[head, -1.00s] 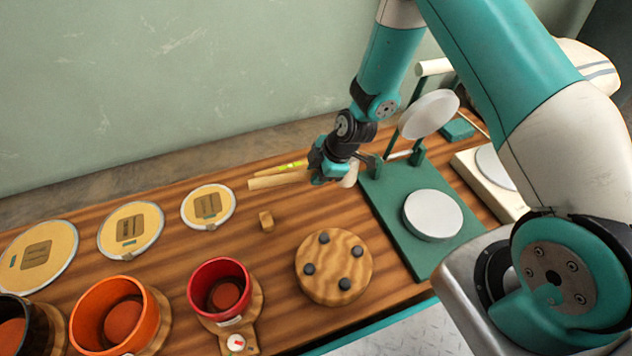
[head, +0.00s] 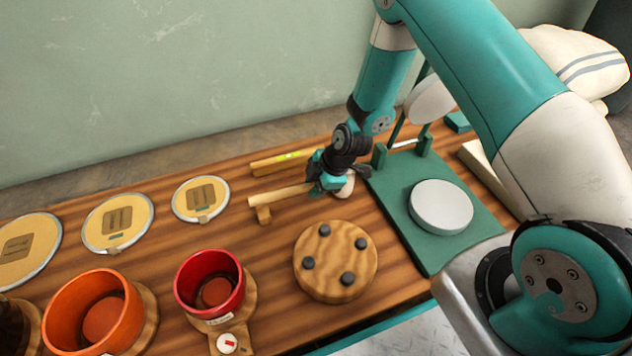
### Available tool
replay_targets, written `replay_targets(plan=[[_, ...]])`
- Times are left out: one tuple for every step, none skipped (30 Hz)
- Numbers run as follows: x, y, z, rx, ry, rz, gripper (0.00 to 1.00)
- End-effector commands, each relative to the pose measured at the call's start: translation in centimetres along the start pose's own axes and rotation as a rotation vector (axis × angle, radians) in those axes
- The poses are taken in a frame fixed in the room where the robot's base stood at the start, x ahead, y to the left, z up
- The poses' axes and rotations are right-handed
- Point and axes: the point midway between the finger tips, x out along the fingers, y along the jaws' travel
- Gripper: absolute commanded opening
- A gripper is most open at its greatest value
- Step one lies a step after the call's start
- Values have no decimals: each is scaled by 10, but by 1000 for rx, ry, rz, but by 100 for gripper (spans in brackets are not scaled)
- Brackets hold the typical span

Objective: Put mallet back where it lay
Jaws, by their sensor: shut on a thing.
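My gripper (head: 322,188) is shut on the mallet (head: 281,196) near its head end. The pale wooden handle points left, and the rounded whitish head (head: 346,187) shows just right of the fingers. The mallet lies roughly level, low over the wooden bench. The fingers hide part of the mallet.
A wooden bar with a yellow-green level (head: 284,160) lies just behind the mallet. A round wooden disc with dark pegs (head: 335,262) sits in front. A green stand (head: 425,245) is close on the right. Red (head: 210,282) and orange (head: 95,312) drum shells stand front left.

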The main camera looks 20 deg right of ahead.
Motion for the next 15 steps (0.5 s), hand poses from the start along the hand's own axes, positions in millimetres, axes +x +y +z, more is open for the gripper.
replay_targets(plan=[[6, -1, 2, 0, 1, 1, 0], [8, -1, 3, 0, 1, 1, 0], [9, -2, 4, 0, 1, 1, 0], [10, -2, 4, 0, 1, 2, 0], [10, -2, 4, 0, 1, 2, 0], [10, -2, 4, 0, 1, 2, 0], [11, -2, 4, 0, 1, 2, 0], [10, -2, 4, 0, 1, 2, 0], [10, -2, 4, 0, 1, 2, 0], [10, -2, 4, 0, 1, 2, 0], [10, -2, 4, 0, 1, 2, 0], [10, -2, 4, 0, 1, 2, 0], [10, -2, 4, 0, 1, 2, 0], [10, -2, 4, 0, 1, 2, 0], [10, -2, 4, 0, 1, 2, 0]])
